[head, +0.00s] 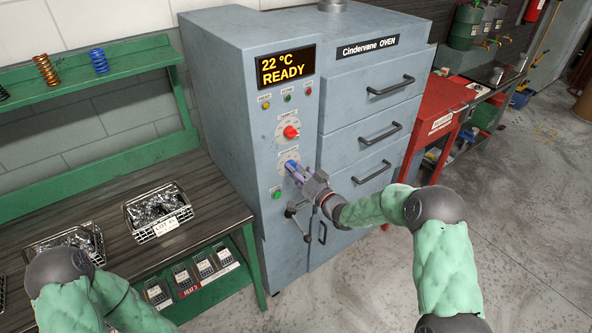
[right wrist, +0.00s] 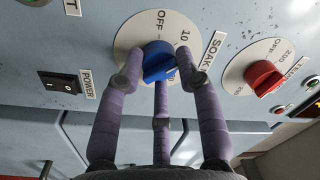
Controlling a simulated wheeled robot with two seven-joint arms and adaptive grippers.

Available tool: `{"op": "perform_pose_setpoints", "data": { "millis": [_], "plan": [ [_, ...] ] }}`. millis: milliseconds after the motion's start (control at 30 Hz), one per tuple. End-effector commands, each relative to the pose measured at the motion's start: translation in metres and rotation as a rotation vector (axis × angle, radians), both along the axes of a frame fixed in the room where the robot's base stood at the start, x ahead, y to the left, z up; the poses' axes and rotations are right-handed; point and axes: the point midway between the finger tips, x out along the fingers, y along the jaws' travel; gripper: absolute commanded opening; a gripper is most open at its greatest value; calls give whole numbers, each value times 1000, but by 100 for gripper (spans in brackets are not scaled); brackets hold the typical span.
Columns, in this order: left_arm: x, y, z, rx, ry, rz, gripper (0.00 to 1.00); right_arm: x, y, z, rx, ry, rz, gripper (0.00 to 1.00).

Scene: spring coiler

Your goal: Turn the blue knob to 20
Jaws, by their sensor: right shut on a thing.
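The blue knob (head: 289,164) is on the front panel of the grey oven (head: 240,130), below the red knob. In the right wrist view the blue knob (right wrist: 158,58) sits on a white dial marked OFF and 10, beside a SOAK label. My right gripper (right wrist: 160,74) has its purple fingers closed around the knob, which hides part of the dial; no 20 mark shows. I cannot tell exactly which mark the knob points to. The right gripper also shows in the head view (head: 298,175), at the panel. My left gripper is out of view; only its arm shows.
The red knob (right wrist: 263,78) and the power switch (right wrist: 60,82) are close to my right fingers. The oven display (head: 286,68) reads 22 °C READY. A bench with wire baskets (head: 158,212) stands left, a red cabinet (head: 440,125) right. The floor in front is clear.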

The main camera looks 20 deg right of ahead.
Motion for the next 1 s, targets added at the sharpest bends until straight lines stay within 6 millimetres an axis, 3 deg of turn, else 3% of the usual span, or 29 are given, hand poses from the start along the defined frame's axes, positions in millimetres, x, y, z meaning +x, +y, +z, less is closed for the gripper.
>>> {"op": "perform_pose_setpoints", "data": {
  "millis": [33, 600, 1000],
  "plan": [
    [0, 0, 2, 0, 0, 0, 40, 2, -4, 7, 41, 2, -7, 3],
    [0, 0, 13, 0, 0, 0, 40, 3, -5, 6, 511, 171, -8, 3],
    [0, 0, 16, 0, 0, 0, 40, 3, -5, 5, 673, 230, -8, 3]
  ]
}}
